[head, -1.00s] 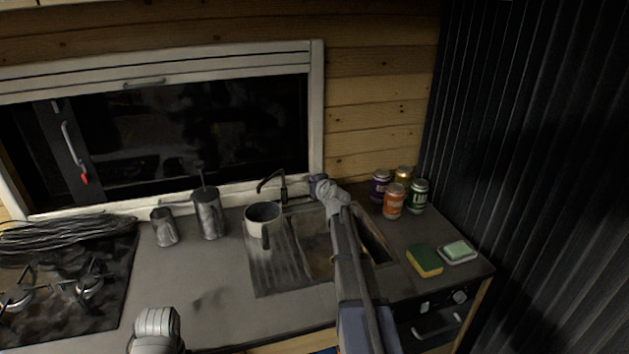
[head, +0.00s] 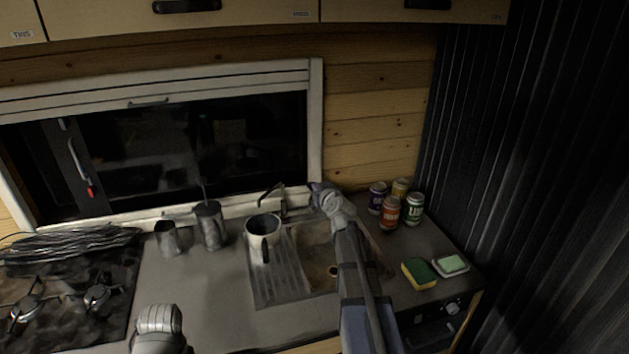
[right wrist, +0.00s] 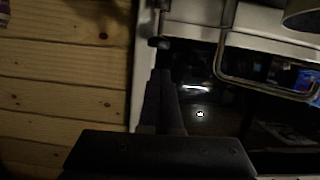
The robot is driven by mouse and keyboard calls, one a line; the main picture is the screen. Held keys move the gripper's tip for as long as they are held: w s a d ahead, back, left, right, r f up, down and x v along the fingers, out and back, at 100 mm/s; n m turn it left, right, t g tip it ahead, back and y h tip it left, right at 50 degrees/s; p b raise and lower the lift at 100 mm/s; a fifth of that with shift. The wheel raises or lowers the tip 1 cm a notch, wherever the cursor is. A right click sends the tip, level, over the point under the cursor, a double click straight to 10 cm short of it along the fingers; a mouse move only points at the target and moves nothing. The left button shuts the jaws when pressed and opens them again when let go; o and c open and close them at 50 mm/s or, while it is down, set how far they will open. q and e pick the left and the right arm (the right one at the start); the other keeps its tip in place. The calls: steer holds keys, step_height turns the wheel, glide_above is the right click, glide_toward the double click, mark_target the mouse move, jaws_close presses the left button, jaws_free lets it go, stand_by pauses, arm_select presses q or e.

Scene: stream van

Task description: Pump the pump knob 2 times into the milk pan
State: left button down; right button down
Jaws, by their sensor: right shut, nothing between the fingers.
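The milk pan (head: 263,232), pale outside with a dark handle toward me, stands upright on the ribbed drainer left of the sink. The dark tap (head: 270,192) rises behind it at the window sill. My right gripper (head: 317,190) is shut and empty, just right of the tap, at the back edge of the sink. In the right wrist view its fingers (right wrist: 163,78) are together, and a small dark knob (right wrist: 157,43), probably the pump knob, shows just beyond their tips. I cannot tell if they touch. My left gripper (head: 158,328) is low at the front; its fingers are unclear.
Several cans (head: 389,212) stand right of my right gripper. A sponge (head: 419,273) and a soap dish (head: 451,265) lie nearer. Two grey metal containers (head: 209,228) stand left of the pan, with a stove (head: 75,290) farther left. Overhead cabinets (head: 250,15) hang above the window.

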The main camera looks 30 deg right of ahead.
steer(key=v, duration=0.3)
steer(key=shift+s, duration=0.15)
steer(key=shift+r+p, duration=0.15)
steer(key=shift+p, duration=0.15)
stand_by(0.3)
